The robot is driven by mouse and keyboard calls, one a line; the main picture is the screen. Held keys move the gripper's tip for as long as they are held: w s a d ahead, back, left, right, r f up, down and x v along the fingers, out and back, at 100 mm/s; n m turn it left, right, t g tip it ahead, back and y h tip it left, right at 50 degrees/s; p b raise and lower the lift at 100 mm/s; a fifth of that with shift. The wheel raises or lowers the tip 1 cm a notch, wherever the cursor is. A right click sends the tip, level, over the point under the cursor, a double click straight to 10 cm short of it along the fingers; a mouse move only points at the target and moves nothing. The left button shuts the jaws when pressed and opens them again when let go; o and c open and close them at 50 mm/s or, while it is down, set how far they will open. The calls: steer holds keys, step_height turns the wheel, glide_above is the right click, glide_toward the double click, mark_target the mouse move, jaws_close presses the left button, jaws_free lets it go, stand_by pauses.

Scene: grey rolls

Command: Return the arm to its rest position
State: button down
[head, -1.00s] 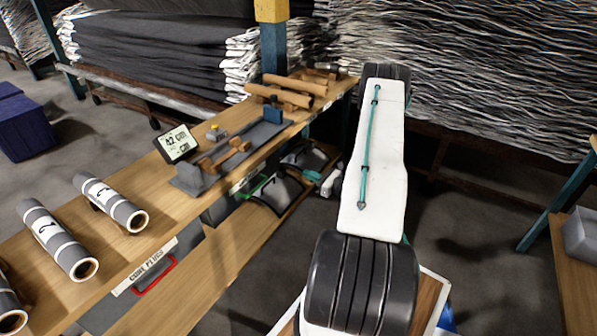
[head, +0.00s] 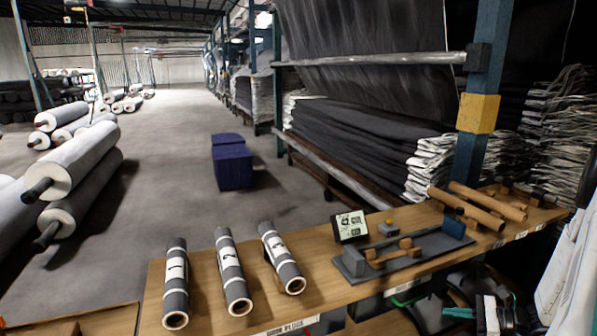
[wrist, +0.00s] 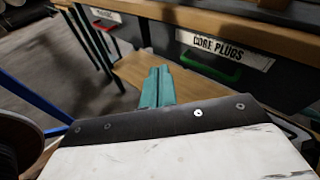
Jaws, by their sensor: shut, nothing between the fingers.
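In the wrist view the teal fingers of my gripper (wrist: 157,86) are together, with nothing between them. They are in front of the bench's lower wooden shelf (wrist: 125,72), below the drawer with the "CORE PLUGS" label (wrist: 226,49). My white arm (head: 572,270) shows at the right edge of the head view. Its far end is low at the right, in front of the bench, and partly cut off by the frame.
Three grey rolls, numbered on white labels, lie on the wooden bench: left (head: 176,285), middle (head: 232,275) and right (head: 281,260). A small display (head: 350,227), a grey tray (head: 435,245) and brown cores (head: 470,207) are further right. Blue bins (head: 232,165) stand on open floor.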

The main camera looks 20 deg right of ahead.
steer(key=s+a+r+n+g+h, duration=0.3)
steer(key=s+a+r+n, duration=0.3)
steer(key=a+r+n, duration=0.2)
steer(key=s+a+r+n+g+h, duration=0.3)
steer(key=s+a+r+n, duration=0.3)
steer(key=a+r, duration=0.5)
steer(key=s+a+r+n+g+h, duration=0.2)
steer(key=s+a+r+n+h, duration=0.3)
steer(key=a+r+n, duration=0.5)
step_height(320, 180, up, 2)
steer(key=shift+s+r+n+g, duration=0.1)
steer(key=shift+s+n+g, duration=0.3)
steer(key=shift+s, duration=0.55)
